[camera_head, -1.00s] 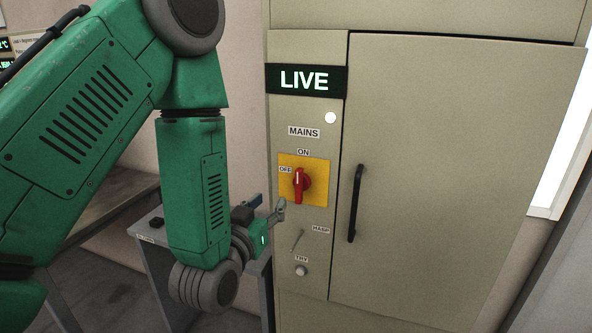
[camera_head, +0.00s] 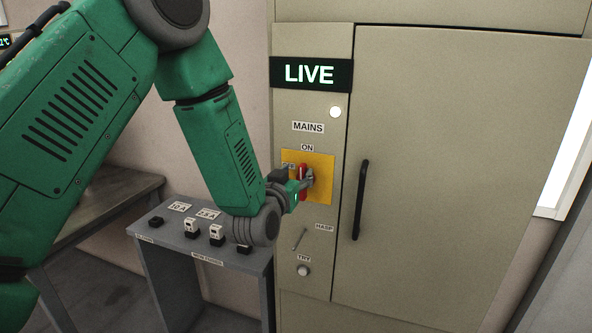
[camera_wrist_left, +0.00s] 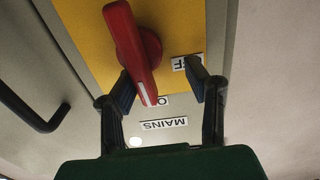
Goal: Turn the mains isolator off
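The mains isolator is a red rotary handle (camera_head: 302,179) on a yellow plate (camera_head: 322,164) on the beige cabinet. The handle stands upright, pointing toward the ON label (camera_head: 307,148). My left gripper (camera_head: 308,180) is at the handle and partly covers it and the OFF label. In the left wrist view, seen upside down, the end of the red handle (camera_wrist_left: 136,55) lies between the two spread dark fingers of the gripper (camera_wrist_left: 160,78). The handle is nearer the left finger in that picture; contact cannot be told. My right gripper is out of view.
A LIVE sign (camera_head: 310,74) is lit above a white lamp (camera_head: 335,112). Below the isolator are a HASP lever (camera_head: 299,238) and a TRY button (camera_head: 303,270). A black door handle (camera_head: 361,200) is to the right. A grey stand (camera_head: 170,245) with small items is at lower left.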

